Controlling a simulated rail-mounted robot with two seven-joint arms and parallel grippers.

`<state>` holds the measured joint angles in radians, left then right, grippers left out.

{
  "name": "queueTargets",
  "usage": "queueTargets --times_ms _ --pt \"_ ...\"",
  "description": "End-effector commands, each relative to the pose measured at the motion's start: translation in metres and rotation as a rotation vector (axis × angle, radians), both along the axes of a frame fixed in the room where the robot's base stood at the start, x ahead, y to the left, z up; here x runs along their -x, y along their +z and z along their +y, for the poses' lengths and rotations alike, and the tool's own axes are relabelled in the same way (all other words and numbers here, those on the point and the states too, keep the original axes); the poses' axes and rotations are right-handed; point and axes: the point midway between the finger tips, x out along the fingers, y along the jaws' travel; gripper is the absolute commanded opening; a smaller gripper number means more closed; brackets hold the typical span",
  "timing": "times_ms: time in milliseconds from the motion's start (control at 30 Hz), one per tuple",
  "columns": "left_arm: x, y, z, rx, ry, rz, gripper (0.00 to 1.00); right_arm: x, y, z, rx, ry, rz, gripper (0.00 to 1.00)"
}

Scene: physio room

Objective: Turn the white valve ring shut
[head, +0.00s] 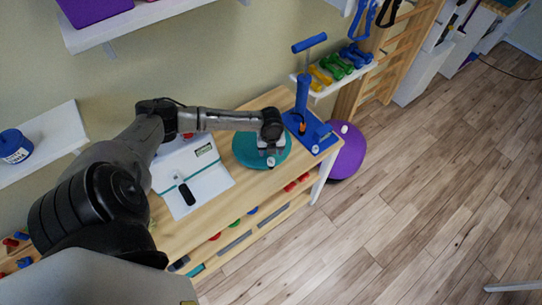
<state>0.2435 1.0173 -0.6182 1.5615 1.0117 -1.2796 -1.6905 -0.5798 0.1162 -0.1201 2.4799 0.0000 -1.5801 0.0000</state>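A teal round cushion (243,147) lies on the wooden table, partly covered by my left arm. My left gripper (269,148) points down over the cushion's right half. A small white part (271,162), possibly the valve ring, shows just below the gripper, on the cushion. The fingers are small and partly hidden by the wrist, so I cannot tell whether they are open, shut or touching the white part. My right gripper is not in view.
A blue hand pump (303,95) stands on the table right of the cushion, with a small white piece (315,149) on its base. A white case (207,183) with a black handle lies to the left. A purple cushion (348,158) is beyond the table's right end.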

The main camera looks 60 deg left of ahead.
Motion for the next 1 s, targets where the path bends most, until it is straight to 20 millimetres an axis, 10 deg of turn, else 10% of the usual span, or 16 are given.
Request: queueTargets --times_ms 400,1000 --pt "0.000 0.060 0.000 0.000 -0.001 0.000 0.60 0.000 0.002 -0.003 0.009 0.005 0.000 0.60" --pt "0.000 0.067 0.000 0.001 0.000 0.000 0.60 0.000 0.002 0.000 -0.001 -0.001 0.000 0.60"
